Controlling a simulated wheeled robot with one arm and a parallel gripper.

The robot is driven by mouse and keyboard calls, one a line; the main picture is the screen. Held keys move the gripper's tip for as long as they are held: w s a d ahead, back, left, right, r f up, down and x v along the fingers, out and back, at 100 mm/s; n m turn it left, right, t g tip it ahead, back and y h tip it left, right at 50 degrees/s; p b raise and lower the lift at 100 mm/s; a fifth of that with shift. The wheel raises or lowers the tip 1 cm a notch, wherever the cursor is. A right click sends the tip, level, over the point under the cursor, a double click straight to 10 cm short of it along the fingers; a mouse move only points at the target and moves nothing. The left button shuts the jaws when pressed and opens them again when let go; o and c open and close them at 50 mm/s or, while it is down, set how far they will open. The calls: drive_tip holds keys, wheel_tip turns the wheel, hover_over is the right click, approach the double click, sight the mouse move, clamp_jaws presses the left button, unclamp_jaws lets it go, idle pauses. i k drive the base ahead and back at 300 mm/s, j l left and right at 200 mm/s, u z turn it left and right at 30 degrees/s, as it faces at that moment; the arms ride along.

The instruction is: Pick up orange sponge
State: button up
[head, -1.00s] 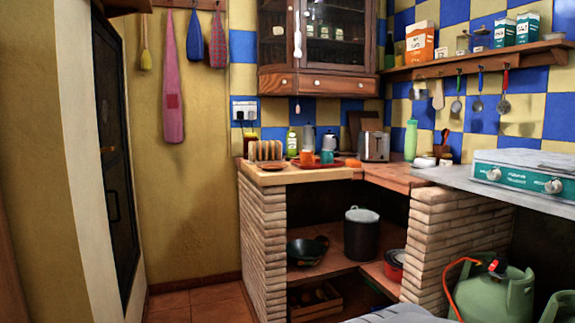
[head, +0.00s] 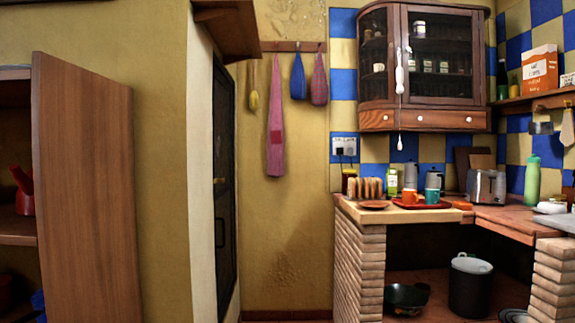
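A small flat orange block (head: 462,205), which looks like the orange sponge, lies on the counter in the head view. It is beside the right end of a red tray (head: 436,206) and left of the metal toaster. It is too small to make out its texture. An orange mug (head: 410,198) and a teal mug stand at the tray. My gripper is not in view.
The corner counter (head: 352,212) stands on brick pillars (head: 358,262). A toast rack (head: 369,188), a toaster (head: 486,187) and a green bottle (head: 532,176) stand on it. A wooden cabinet side (head: 88,190) is at left. A dark door (head: 224,180) is left of the counter.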

sight(461, 206)
drive_tip(key=i+l, duration=0.5)
drive_tip(key=i+l+z, duration=0.1)
drive_tip(key=i+l, duration=0.4)
drive_tip(key=i, duration=0.15)
